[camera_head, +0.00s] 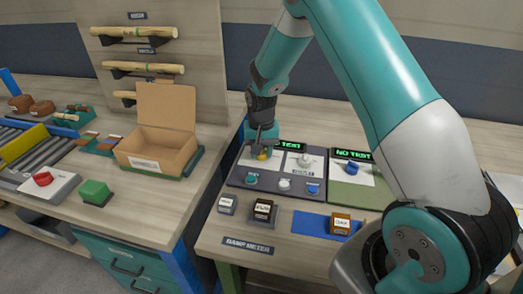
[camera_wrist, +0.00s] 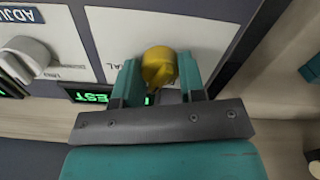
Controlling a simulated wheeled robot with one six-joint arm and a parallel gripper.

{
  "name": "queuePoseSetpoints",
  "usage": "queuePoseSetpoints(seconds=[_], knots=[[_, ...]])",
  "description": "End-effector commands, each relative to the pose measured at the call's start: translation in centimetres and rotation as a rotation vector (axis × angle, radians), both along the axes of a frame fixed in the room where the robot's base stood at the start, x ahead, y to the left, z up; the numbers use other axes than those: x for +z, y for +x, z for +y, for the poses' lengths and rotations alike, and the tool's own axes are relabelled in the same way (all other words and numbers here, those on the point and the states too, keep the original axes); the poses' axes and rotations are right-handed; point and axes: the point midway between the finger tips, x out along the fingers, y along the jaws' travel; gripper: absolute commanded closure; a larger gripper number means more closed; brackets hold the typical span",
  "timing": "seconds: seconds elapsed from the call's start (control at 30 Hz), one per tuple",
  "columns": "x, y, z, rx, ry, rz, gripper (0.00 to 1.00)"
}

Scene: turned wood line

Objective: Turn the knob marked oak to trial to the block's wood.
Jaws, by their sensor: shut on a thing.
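My gripper (camera_head: 262,146) is shut on a yellow knob (camera_head: 264,155) at the left of the dark test panel (camera_head: 240,181). In the wrist view the yellow knob (camera_wrist: 159,66) sits between the two teal fingers (camera_wrist: 159,84). Its label is partly hidden, with only the letters "AL" readable beside it. A lit green display (camera_head: 291,146) above the panel reads "TEST". A brown block (camera_head: 341,226) with a white label lies on a blue mat (camera_head: 310,223) at the front; its word is too small to read surely.
A grey knob (camera_head: 304,160) sits right of the yellow one, and a blue knob (camera_head: 352,168) sits on the green unit marked "NO TEST". Small buttons line the panel's front. Labelled blocks (camera_head: 263,211) stand before it. An open carton (camera_head: 160,140) is on the left bench.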

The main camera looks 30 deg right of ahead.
Motion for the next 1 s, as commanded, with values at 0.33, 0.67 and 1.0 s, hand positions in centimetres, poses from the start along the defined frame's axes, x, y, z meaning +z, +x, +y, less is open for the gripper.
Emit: queuePoseSetpoints(seconds=[0.33,0.67,1.0], knots=[[0.1,0.1,0.0,-0.021,-0.001,-0.003,0.86],[0.1,0.1,0.0,-0.02,-0.001,-0.003,0.52],[1.6,0.1,0.0,-0.02,0.0,-0.004,0.52]])
